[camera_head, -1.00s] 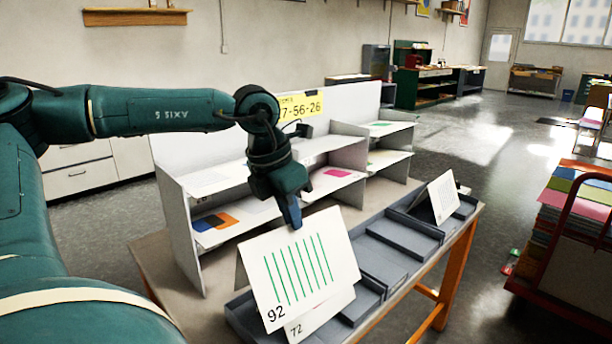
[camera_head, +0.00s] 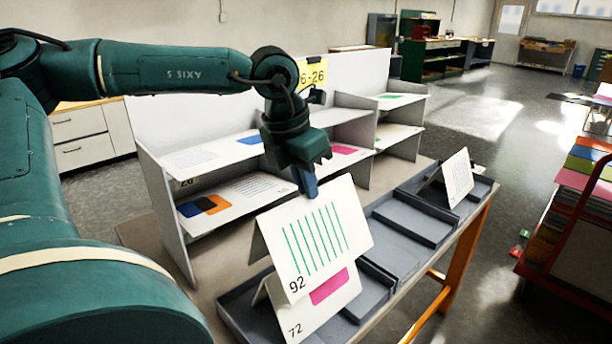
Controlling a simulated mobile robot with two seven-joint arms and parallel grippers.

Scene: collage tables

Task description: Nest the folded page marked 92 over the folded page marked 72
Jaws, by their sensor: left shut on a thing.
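The folded page marked 92 (camera_head: 316,235) is white with green stripes and stands tent-like, its fold at the top. My left gripper (camera_head: 309,190) is shut on its folded top edge and holds it. The folded page marked 72 (camera_head: 322,308), white with a pink block, stands in the grey tray (camera_head: 238,320) below and behind page 92. Page 92 hides the upper part of page 72, and I cannot tell whether the two touch. My right gripper is out of view.
Another folded page (camera_head: 458,178) stands in the far end of the tray. A white shelf unit (camera_head: 166,215) with sheets on it stands behind the tray. A red cart (camera_head: 570,240) with stacked coloured paper is at the right. The middle tray compartments look empty.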

